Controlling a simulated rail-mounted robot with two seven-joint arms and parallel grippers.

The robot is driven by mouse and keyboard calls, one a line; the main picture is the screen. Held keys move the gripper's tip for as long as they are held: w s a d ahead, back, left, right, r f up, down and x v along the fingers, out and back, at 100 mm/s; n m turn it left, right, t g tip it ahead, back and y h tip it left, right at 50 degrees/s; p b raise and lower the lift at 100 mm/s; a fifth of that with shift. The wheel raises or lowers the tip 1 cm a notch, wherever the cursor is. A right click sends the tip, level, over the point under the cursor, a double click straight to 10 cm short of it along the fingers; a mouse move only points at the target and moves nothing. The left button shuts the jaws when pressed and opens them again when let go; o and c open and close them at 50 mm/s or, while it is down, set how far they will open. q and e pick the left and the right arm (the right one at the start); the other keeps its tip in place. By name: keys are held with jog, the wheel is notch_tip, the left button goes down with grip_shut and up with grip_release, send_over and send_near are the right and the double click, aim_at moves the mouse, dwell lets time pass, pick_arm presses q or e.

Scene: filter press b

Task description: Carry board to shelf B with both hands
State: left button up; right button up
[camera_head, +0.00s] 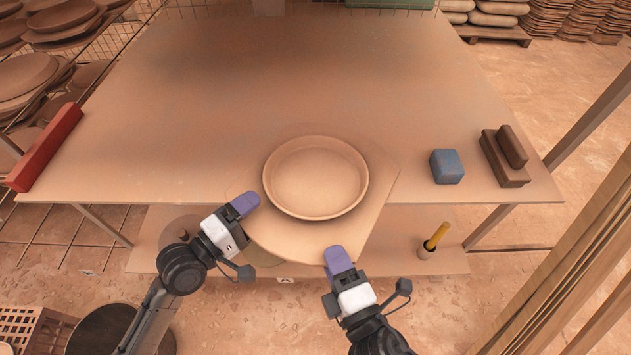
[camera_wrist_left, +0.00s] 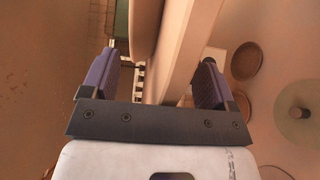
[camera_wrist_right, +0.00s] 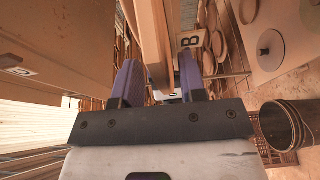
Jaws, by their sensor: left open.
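The board (camera_head: 300,243) is a flat tan slab on the table, its near part overhanging the front edge. A round shallow clay dish (camera_head: 315,178) sits on it. My left gripper (camera_head: 246,205) is open at the board's left front edge; the board edge (camera_wrist_left: 185,50) lies between its fingers in the left wrist view. My right gripper (camera_head: 337,259) is at the board's near right edge. In the right wrist view the board edge (camera_wrist_right: 151,45) is between its fingers, closer together; firm contact cannot be told.
The table (camera_head: 200,100) has a red bar (camera_head: 45,148) at left, a blue block (camera_head: 446,167) and brown blocks (camera_head: 505,157) at right. Below is a lower shelf (camera_head: 400,262) with an "A" label (camera_head: 284,280) and a yellow-handled tool (camera_head: 434,240). The table's far half is clear.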

pick_arm(q)
jog(key=v, duration=1.2)
jog(key=shift+r, duration=0.1)
pick_arm(e)
jog(key=shift+o, duration=0.3)
jog(key=o, duration=0.7)
jog(key=shift+o, duration=0.2)
jog(key=shift+s, duration=0.1)
jog(key=a+v, duration=0.1)
jog(key=v, duration=0.5)
jog(key=shift+s, duration=0.5)
